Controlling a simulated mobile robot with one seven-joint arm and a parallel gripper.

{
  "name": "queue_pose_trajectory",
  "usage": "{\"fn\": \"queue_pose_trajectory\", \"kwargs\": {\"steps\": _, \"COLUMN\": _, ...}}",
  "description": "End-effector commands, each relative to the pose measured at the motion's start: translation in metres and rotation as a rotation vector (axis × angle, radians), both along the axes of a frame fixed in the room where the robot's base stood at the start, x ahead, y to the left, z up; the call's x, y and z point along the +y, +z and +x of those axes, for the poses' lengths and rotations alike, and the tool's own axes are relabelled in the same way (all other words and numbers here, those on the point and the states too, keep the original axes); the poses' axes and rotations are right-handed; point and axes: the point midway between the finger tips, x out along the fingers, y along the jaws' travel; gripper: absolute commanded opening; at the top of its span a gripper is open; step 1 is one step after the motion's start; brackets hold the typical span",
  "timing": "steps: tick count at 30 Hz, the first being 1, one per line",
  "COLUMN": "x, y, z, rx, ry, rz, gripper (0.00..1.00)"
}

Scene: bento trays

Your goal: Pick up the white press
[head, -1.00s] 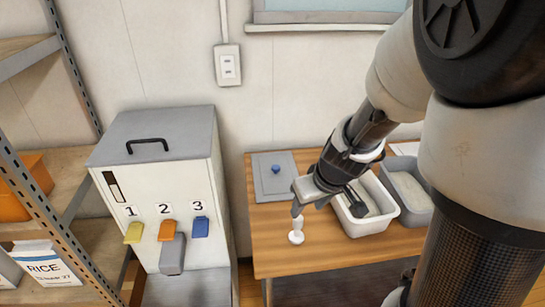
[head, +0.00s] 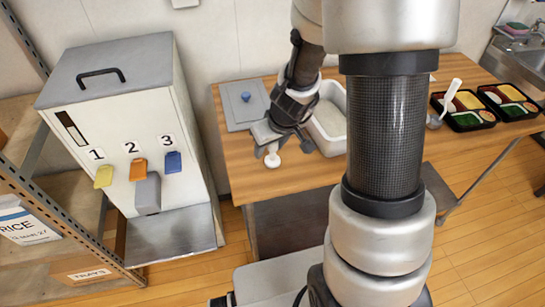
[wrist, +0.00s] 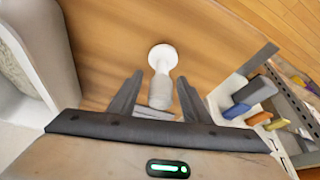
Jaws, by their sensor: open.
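The white press (head: 272,160) stands on the wooden table near its front left edge, in front of the white tub. In the wrist view the press (wrist: 163,58) has a round white disc at one end and a stem reaching back toward the jaws. My gripper (head: 283,150) is open and low at the press. In the wrist view its two fingers (wrist: 160,85) lie either side of the stem, with a gap showing. Part of the stem is hidden behind the gripper in the head view.
A white tub of rice (head: 328,120) stands close beside the gripper. A grey lid with a blue knob (head: 246,98) lies behind it. A dispenser (head: 130,130) with numbered levers stands to the left. Bento trays (head: 468,115) lie at the right; a white-handled utensil (head: 450,95) stands by them.

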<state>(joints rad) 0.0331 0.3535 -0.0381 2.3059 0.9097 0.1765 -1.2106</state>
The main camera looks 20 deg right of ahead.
Motion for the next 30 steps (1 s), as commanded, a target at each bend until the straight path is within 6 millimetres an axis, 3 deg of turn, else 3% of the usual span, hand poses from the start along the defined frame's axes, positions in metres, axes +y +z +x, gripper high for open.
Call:
{"fn": "queue_pose_trajectory", "kwargs": {"steps": 4, "x": 0.0, "y": 0.001, "z": 0.0, "rx": 0.0, "ry": 0.0, "rz": 0.0, "gripper": 0.44}}
{"fn": "queue_pose_trajectory", "kwargs": {"steps": 12, "x": 0.0, "y": 0.001, "z": 0.0, "rx": 0.0, "ry": 0.0, "rz": 0.0, "gripper": 0.0}}
{"fn": "queue_pose_trajectory", "kwargs": {"steps": 20, "x": 0.0, "y": 0.004, "z": 0.0, "rx": -0.001, "ry": 0.0, "rz": 0.0, "gripper": 0.0}}
{"fn": "queue_pose_trajectory", "kwargs": {"steps": 23, "x": 0.0, "y": 0.016, "z": 0.001, "rx": -0.002, "ry": 0.001, "rz": -0.001, "gripper": 0.0}}
{"fn": "queue_pose_trajectory", "kwargs": {"steps": 30, "x": 0.001, "y": 0.066, "z": 0.001, "rx": -0.005, "ry": 0.003, "rz": -0.001, "gripper": 0.0}}
